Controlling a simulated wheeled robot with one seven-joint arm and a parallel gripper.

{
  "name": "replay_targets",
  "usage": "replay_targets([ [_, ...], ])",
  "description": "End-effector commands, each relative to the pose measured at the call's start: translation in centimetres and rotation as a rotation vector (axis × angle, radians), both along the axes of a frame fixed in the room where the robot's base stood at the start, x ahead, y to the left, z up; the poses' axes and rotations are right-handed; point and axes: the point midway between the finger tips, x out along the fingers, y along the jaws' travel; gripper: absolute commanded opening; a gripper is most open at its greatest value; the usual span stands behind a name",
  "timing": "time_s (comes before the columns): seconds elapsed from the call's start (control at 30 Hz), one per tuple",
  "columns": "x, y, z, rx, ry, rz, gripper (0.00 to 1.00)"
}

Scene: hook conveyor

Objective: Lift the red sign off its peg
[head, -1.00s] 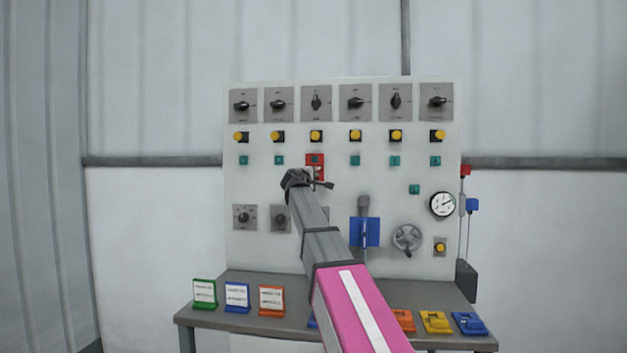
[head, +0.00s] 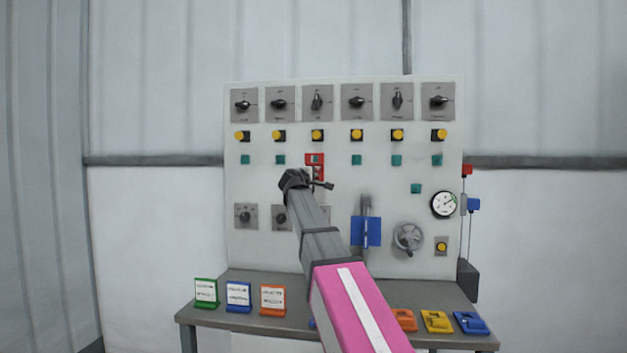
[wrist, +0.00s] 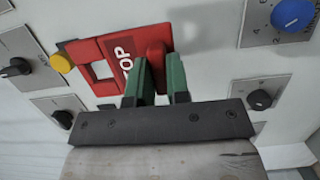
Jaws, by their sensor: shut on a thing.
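The red sign (head: 314,159) is at the upper middle of the white panel, small in the head view, with its lower part close to my gripper (head: 323,185). In the wrist view the red sign (wrist: 88,58) is large and tilted, with a square opening and white lettering that is partly covered. My gripper's green fingers (wrist: 157,80) are shut on the sign's red end part (wrist: 157,58). The fingers hide part of the lettering. I cannot tell whether the sign still rests on its peg.
The white panel (head: 260,185) carries rows of black knobs, yellow buttons (head: 317,135) and small teal squares. A blue plate (head: 373,231), a handwheel (head: 408,237) and a gauge (head: 444,204) are lower right. A grey table (head: 250,322) below holds several coloured signs and blocks.

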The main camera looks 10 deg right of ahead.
Motion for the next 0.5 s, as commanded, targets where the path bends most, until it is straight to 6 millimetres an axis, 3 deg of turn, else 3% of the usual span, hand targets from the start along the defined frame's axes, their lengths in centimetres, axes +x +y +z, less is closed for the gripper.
replay_targets([
  [0.5,-4.4,1.4,0.0,0.0,-0.001,0.0,0.0],
])
